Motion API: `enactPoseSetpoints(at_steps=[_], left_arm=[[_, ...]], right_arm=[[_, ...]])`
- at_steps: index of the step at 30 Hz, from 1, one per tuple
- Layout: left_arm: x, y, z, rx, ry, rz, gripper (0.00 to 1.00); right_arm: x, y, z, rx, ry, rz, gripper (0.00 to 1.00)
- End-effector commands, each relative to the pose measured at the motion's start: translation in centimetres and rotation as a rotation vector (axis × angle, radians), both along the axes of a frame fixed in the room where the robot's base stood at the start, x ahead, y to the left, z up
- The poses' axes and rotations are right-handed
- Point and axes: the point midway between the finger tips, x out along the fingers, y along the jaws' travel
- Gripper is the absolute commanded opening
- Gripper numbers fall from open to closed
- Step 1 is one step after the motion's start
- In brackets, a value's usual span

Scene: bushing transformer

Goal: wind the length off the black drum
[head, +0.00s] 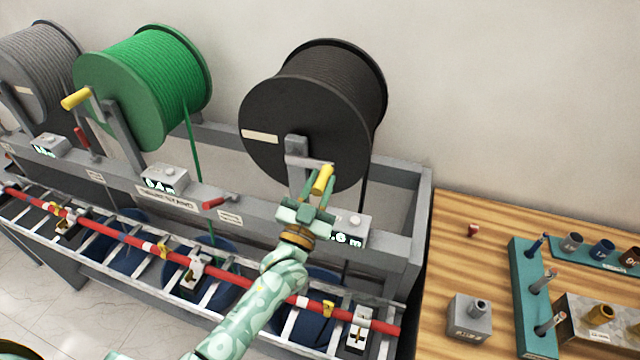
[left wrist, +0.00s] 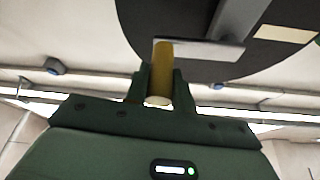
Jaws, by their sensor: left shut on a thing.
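The black drum (head: 312,110) stands on the grey rack, wound with dark cable. A strand of its cable (head: 363,195) hangs down at the right. My left gripper (head: 316,198) is at the drum's crank, shut on its yellow handle (head: 321,180). In the left wrist view the handle (left wrist: 161,72) stands between the two fingers, with the crank arm (left wrist: 205,50) and the drum's dark face (left wrist: 165,18) beyond. The length counter (head: 350,226) below the drum is partly covered by my gripper; only "6 m" or similar reads. My right gripper is not in view.
A green drum (head: 150,85) and a grey drum (head: 40,70) stand to the left on the same rack (head: 405,210). A red bar (head: 130,240) runs along the rack's front, below my arm. A wooden table (head: 450,245) with tools and blocks is at the right.

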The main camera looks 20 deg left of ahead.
Motion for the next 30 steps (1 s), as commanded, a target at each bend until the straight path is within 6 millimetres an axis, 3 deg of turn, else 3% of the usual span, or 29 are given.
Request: enactPoseSetpoints(at_steps=[11, 30], left_arm=[[0.0, 0.1, -1.2, 0.122, -0.003, 0.0, 0.0], [0.0, 1.9, -5.9, 0.676, -0.019, -0.001, 0.0]], right_arm=[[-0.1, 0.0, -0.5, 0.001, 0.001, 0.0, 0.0], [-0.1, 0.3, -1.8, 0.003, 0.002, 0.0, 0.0]])
